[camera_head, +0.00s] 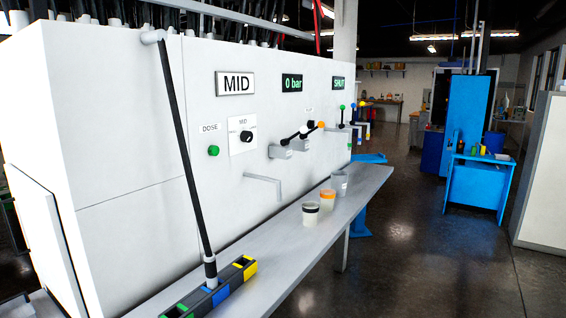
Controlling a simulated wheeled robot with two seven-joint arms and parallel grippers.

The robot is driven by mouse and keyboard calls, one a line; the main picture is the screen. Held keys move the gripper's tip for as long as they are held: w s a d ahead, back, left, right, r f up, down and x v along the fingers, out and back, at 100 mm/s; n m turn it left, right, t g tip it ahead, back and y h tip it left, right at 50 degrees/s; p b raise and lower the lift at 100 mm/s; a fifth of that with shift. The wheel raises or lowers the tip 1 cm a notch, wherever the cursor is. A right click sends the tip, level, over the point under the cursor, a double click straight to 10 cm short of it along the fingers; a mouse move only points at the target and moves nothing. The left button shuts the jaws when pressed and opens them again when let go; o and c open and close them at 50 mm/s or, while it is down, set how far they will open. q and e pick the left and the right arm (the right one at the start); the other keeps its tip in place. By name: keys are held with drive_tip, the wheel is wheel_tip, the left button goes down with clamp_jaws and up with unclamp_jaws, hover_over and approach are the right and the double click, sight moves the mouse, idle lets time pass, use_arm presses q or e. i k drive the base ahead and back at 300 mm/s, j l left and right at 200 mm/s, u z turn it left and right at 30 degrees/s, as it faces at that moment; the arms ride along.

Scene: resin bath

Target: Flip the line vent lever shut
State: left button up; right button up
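On the white cabinet front are two near levers on grey mounts: a black lever with a white knob (303,130) and one with an orange knob (321,125). Both slant up to the right. Farther along are small levers with a green knob (342,107), a blue knob (353,106) and a yellow knob (362,103). The labels near the levers are too small to read, so I cannot tell which is the line vent lever. Neither of my grippers is in view.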

sight(321, 125)
drive_tip(key=i+l+u, duration=0.1)
drive_tip(key=u, duration=0.35)
drive_tip(key=i+l+u, duration=0.1)
drive_tip(key=u, duration=0.35)
drive_tip(key=i+l+u, duration=0.2)
drive_tip(key=l+u, duration=0.15)
drive_tip(key=l, duration=0.8)
drive_tip(key=l+u, duration=0.35)
drive_tip(key=l, duration=1.35)
drive_tip(key=i+l, duration=0.1)
drive_tip(key=l, duration=0.4)
